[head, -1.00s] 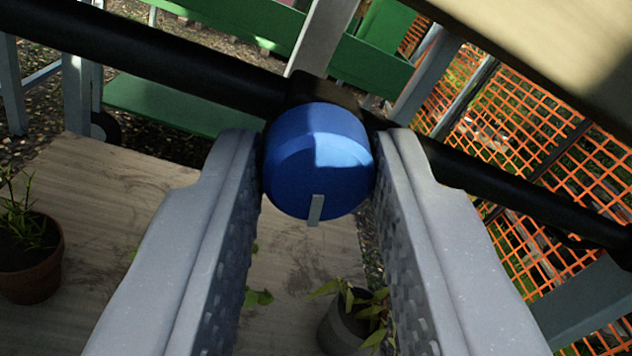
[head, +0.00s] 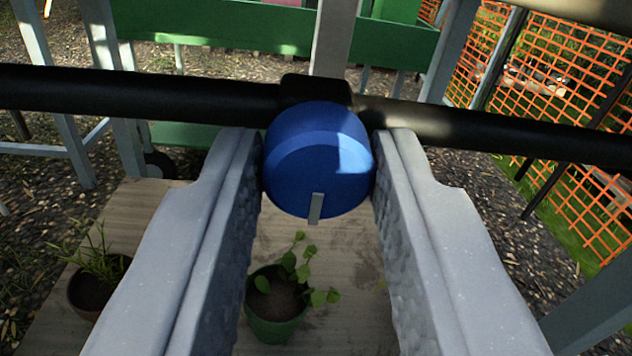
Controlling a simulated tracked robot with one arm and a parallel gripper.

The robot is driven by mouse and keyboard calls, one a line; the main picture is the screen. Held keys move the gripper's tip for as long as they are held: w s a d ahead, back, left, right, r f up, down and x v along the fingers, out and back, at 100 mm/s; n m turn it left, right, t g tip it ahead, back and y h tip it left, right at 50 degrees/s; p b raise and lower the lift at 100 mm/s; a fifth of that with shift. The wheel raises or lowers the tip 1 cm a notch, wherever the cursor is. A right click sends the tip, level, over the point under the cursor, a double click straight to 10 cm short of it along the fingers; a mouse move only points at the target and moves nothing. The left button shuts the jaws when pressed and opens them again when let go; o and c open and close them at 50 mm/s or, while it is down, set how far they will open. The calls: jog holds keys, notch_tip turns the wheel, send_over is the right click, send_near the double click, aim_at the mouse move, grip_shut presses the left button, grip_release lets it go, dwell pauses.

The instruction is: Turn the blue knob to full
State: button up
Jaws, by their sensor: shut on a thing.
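The blue knob (head: 318,160) sits on a black pipe (head: 190,95) at the middle of the head view. It has a round face with a small grey pointer mark at its lower edge, pointing down in the picture. My gripper (head: 318,165) is shut on the knob, with one grey finger against its left side and the other against its right side. The knob's back and its joint to the pipe are mostly hidden. No scale or end mark shows around it.
Below the pipe is a wooden tabletop (head: 340,240) with a plant in a green pot (head: 275,325) and another in a brown pot (head: 92,290). Behind are a green bench (head: 385,45) and an orange mesh fence (head: 565,100). The pipe crosses the whole view.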

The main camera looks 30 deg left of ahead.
jog(key=o, duration=1)
jog(key=shift+d+f, duration=0.15)
jog(key=shift+d, duration=0.2)
jog(key=shift+a, duration=0.2)
jog(key=v, duration=1.3)
jog(key=shift+s+d, duration=0.25)
jog(key=shift+s, duration=0.05)
